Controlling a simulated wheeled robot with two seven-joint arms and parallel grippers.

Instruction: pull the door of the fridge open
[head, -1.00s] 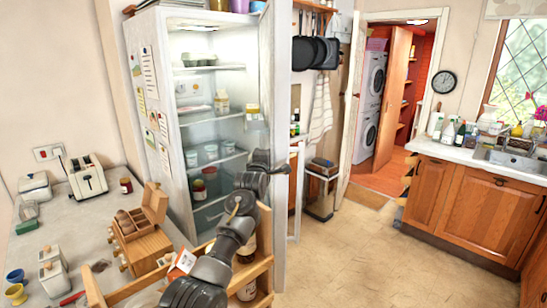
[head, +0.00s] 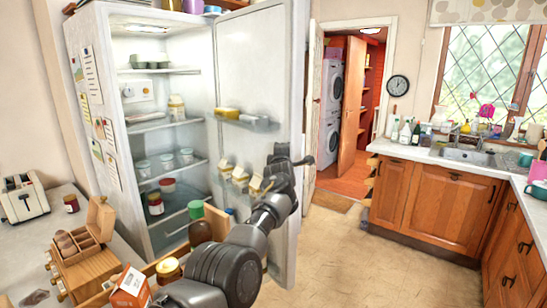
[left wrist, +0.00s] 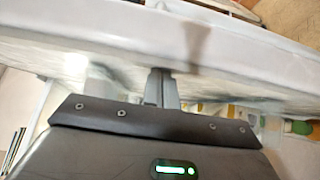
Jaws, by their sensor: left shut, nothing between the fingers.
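The white fridge (head: 100,22) stands at the left with its inside showing. Its door (head: 262,62) is wide open, with the inner face and its racks of bottles and cartons turned towards me. My left arm reaches in front of this inner face. My left gripper (head: 302,162) is at the door's free edge, shut and empty. In the left wrist view the closed fingers (left wrist: 161,88) point at the pale door panel (left wrist: 110,42) and look close to or against it; contact is hard to tell. My right gripper is not in view.
A counter (head: 22,240) with a toaster (head: 22,198), a jar and a wooden box (head: 88,250) is at the left. A wooden rack with bottles stands below the fridge opening. Open floor (head: 345,245) lies right of the door, before wooden cabinets (head: 435,205).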

